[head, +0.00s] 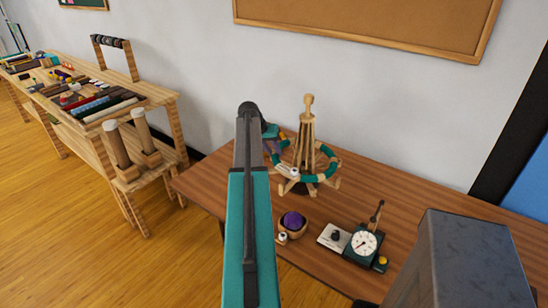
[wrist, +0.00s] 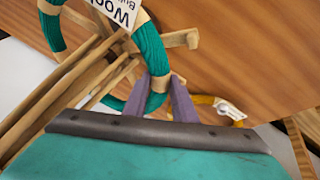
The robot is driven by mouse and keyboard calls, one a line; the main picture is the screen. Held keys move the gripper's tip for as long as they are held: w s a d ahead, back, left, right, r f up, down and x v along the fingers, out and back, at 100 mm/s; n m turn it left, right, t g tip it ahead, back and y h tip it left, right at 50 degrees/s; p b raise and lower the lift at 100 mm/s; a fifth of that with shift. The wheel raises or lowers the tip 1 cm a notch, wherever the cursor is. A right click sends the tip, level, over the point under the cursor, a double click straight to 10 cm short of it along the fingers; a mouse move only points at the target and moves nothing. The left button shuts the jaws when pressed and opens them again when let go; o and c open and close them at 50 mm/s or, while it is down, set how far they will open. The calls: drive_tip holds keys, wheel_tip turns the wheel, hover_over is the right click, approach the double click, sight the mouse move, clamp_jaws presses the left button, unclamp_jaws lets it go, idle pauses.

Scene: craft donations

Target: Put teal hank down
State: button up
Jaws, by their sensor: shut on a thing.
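The teal hank (head: 325,175) is a ring of teal yarn with tan bands. In the head view it encircles the slats of a wooden stand (head: 308,130) on the brown table (head: 235,180). In the wrist view the hank (wrist: 149,47) carries a white printed label (wrist: 116,8) and passes beside the stand's slats (wrist: 62,88). My gripper (wrist: 165,84) has purple fingers shut on the hank at a tan band. In the head view my own arm partly hides my gripper. I cannot tell whether the hank rests on the stand's arms.
A wooden bench (head: 160,97) with many craft goods is at the left. Bare tabletop shows right of the stand.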

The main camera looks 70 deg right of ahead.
drive_tip(key=shift+f+p, duration=0.55)
drive_tip(key=shift+f, duration=1.4)
clamp_jaws()
drive_tip(key=o, duration=1)
unclamp_jaws()
drive_tip(key=shift+o, duration=0.2)
drive_tip(key=shift+f, duration=0.1)
drive_tip(key=b+v, duration=0.4)
drive_tip(key=v, duration=0.9)
drive_tip(key=shift+r, duration=0.35)
drive_tip(key=shift+a, duration=0.15)
